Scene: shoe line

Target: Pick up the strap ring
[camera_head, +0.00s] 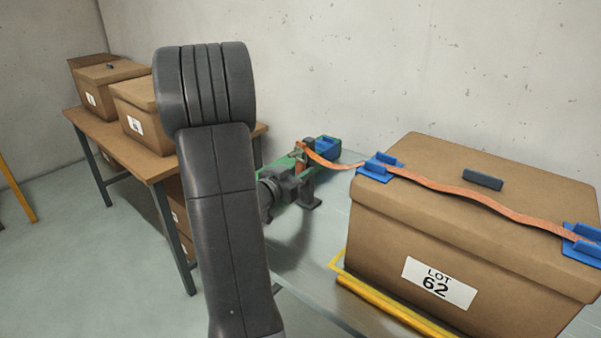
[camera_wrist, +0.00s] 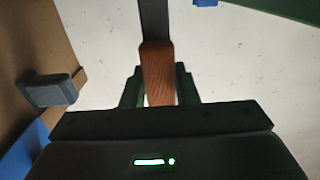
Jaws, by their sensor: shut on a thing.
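My gripper (camera_head: 300,166) is beside the left side of the LOT 62 carton, partly hidden behind my own arm in the head view.
The carton (camera_head: 400,235) stands on a grey table with blue corner pieces (camera_head: 382,166) under the strap and a dark block (camera_head: 483,180) on its lid. A green machine with a blue part (camera_head: 326,147) is behind the gripper. A wooden table (camera_head: 150,165) with cartons stands left.

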